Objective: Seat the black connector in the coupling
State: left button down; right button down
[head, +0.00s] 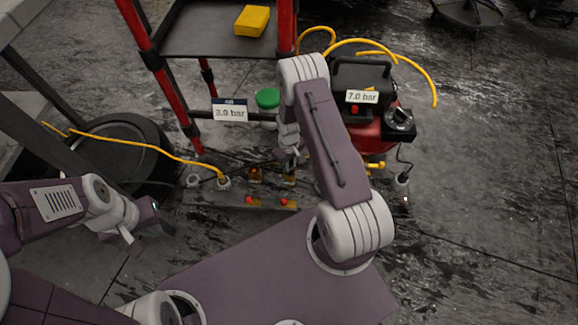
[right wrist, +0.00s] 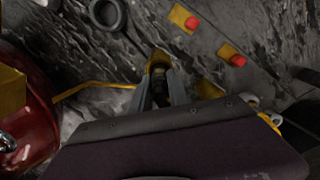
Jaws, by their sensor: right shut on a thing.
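My right gripper (head: 289,160) reaches down over the floor board. In the right wrist view its fingers (right wrist: 161,97) are shut on a small dark piece, which looks like the black connector (right wrist: 160,82). A brass-yellow fitting (right wrist: 158,61), likely a coupling, shows just beyond the fingertips. I cannot tell whether the connector is inside it or only close to it. Brass fittings also show on the board in the head view, one at left (head: 255,174). My left gripper (head: 132,232) hangs at the left, away from the board; its finger gap is unclear.
The board (head: 225,200) carries red buttons (head: 284,202). A red compressor (head: 365,140) labelled 7.0 bar stands behind on the right. A 3.0 bar sign (head: 230,110), a red-post cart (head: 205,40) and a tyre (head: 115,155) are nearby. Yellow hoses (head: 150,146) cross the area.

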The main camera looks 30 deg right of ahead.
jog(key=shift+f, duration=0.2)
jog(key=c, duration=1.3)
grip_release()
jog(key=shift+r, duration=0.1)
jog(key=shift+o, duration=0.2)
notch_tip(320, 180, up, 12)
jog(key=p, duration=0.6)
jog(key=shift+r, duration=0.2)
jog(key=s+a+r+m, duration=0.1)
jog(key=s+a+r, duration=0.1)
jog(key=s+r, duration=0.2)
jog(key=s+a+r+m, duration=0.1)
jog(key=s+a+r, duration=0.2)
jog(key=r, duration=0.5)
jog(key=s+a+r+t, duration=0.1)
jog(key=s+a+r, duration=0.1)
jog(key=s+r, duration=0.4)
jog(key=shift+a+r+m, duration=0.25)
jog(key=shift+r+m, duration=0.15)
jog(key=shift+r, duration=0.05)
